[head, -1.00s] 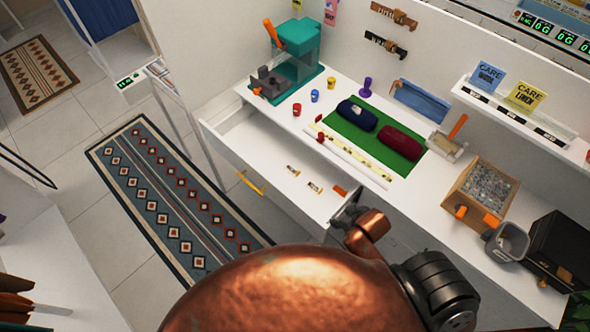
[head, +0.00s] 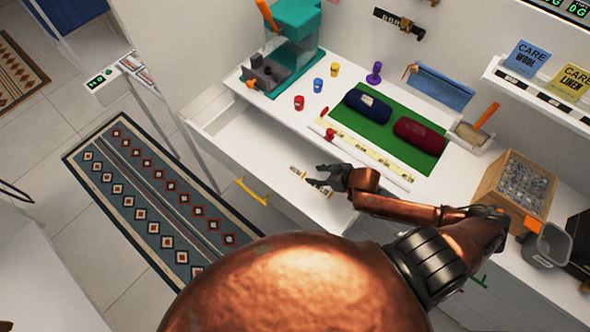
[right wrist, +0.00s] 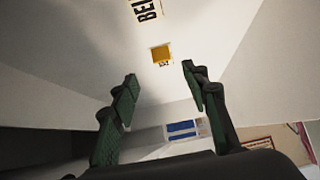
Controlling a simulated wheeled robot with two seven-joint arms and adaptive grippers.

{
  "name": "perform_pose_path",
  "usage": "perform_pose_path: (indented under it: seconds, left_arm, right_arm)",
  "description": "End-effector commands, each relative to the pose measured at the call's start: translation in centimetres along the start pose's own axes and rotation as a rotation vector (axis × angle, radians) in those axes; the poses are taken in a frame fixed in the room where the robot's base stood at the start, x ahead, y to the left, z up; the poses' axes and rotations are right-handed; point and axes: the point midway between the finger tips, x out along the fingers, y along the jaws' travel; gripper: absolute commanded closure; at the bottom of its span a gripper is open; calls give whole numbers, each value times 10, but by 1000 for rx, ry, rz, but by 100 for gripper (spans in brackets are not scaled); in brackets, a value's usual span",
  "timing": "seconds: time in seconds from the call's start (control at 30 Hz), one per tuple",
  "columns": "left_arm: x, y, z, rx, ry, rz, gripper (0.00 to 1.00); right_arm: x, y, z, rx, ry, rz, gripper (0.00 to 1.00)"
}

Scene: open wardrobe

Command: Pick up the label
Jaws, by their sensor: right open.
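Two small labels lie in the open white drawer: one (head: 297,172) is farther left, the other (head: 321,189) sits by my right gripper's fingers. My right gripper (head: 314,175) is open and empty, reaching over the drawer from the right. In the right wrist view, its two green-padded fingers (right wrist: 159,72) are spread apart. A label with a gold patch (right wrist: 160,55) shows just beyond the gap between them, and a label with large black letters (right wrist: 145,9) is at the top edge. Neither is held. My left gripper is out of view.
The drawer has a yellow handle (head: 251,191). The counter above carries a green mat (head: 378,131) with blue and dark red cases, a yellow strip (head: 370,152), small coloured pieces and a teal press (head: 297,35). A box of grey bits (head: 521,186) stands at right.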

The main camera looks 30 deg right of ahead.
Motion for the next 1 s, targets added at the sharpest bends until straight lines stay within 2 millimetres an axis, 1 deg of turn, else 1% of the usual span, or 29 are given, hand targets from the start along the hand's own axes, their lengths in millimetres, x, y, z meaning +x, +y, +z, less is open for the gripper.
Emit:
perform_pose_path:
  seconds: [0.03,0.1,0.2,0.3,0.47,0.6,0.7,0.77,0.87,1.0]
  left_arm:
    - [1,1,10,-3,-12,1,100]
    - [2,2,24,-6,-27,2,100]
    - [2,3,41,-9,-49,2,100]
    - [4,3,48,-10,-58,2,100]
    - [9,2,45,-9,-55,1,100]
    - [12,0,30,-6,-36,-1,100]
    - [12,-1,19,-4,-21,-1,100]
    - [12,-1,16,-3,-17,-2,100]
    - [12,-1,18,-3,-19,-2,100]
    - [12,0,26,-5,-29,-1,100]
  right_arm:
    - [6,1,1,3,1,1,58]
    - [13,1,1,5,2,2,58]
    - [21,1,2,6,1,5,58]
    - [33,0,2,8,2,5,58]
    - [57,-4,1,6,2,5,58]
    - [70,-4,1,4,1,4,58]
    - [71,-4,1,3,0,4,58]
    - [71,-4,0,3,0,4,58]
    - [71,-5,0,3,0,3,59]
    - [71,-5,0,2,0,3,68]
